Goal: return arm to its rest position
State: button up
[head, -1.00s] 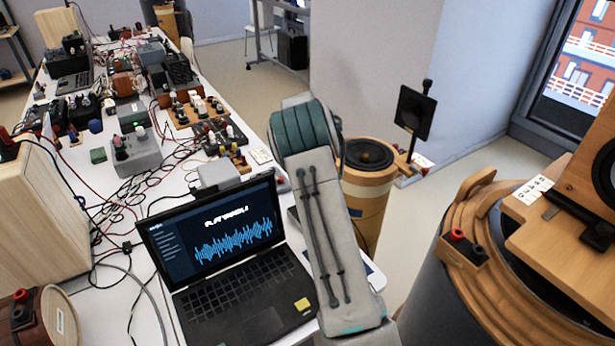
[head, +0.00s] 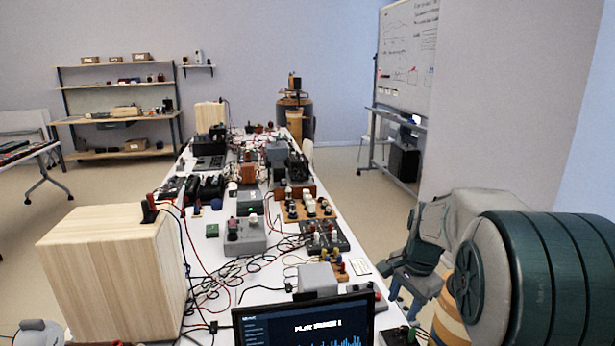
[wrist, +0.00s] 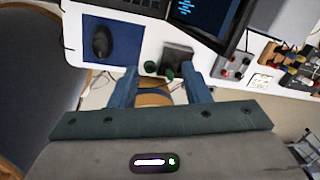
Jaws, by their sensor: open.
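My arm shows at the right of the head view, bent, with a large teal and grey joint close to the camera. My gripper (head: 405,302) hangs beside the right edge of the long white table (head: 335,247), with its blue fingers pointing down. In the wrist view my gripper (wrist: 162,82) has its two blue fingers apart with nothing held between them. A black box with green knobs (wrist: 178,58) lies on the table edge just beyond the fingertips. A wooden speaker stand shows partly between and below the fingers.
The laptop (head: 304,322) is at the table's near end. A pale wooden speaker box (head: 112,262) stands at left. Cables and several devices crowd the table. A black mouse (wrist: 103,42) lies on a blue mat (wrist: 118,55). A wall corner (head: 500,110) is at right.

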jog(key=s+a+n, duration=0.2)
jog(key=s+n, duration=0.4)
jog(key=s, duration=0.5)
jog(key=s+a+r+n+t+h, duration=0.1)
jog(key=s+a+n, duration=0.2)
jog(key=s+n, duration=0.3)
jog(key=shift+s+a+r, duration=0.15)
jog(key=shift+s+a, duration=0.2)
jog(key=shift+s, duration=2.25)
